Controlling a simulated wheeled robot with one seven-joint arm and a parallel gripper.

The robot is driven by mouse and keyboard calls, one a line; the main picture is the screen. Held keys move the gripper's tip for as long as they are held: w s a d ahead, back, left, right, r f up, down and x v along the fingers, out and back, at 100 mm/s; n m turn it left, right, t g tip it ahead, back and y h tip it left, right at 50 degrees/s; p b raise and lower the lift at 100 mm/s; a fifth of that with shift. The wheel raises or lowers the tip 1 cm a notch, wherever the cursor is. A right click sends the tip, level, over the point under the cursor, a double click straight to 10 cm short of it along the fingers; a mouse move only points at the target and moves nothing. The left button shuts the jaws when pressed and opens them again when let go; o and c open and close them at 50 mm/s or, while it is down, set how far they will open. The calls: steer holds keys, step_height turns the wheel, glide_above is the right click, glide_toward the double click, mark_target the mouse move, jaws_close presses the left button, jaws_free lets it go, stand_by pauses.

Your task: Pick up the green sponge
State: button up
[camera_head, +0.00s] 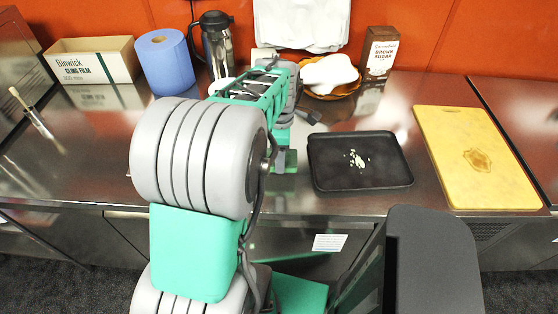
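I cannot make out the green sponge for certain. A small green patch (286,160) shows beside my arm, near the counter's front edge left of the black tray; I cannot tell whether it is the sponge or part of my arm. My grey and green arm reaches over the counter and covers its middle. My gripper is near the far end of the arm, mostly hidden behind the links. Its fingers cannot be made out, so its opening and any hold are unclear.
A black tray (326,180) with pale crumbs lies right of my arm, then a yellow cutting board (440,130). Behind stand a cling film box (95,62), blue roll (166,65), dark jug (217,42), brown plate (347,92) with white items and brown sugar box (380,54).

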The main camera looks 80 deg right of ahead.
steer(key=s+a+r+b, duration=0.1)
steer(key=s+a+r, duration=0.2)
steer(key=a+r, duration=0.1)
steer(key=s+a+r+b, duration=0.1)
steer(key=s+a+r, duration=0.2)
steer(key=a, duration=0.4)
steer(key=shift+r, duration=0.6)
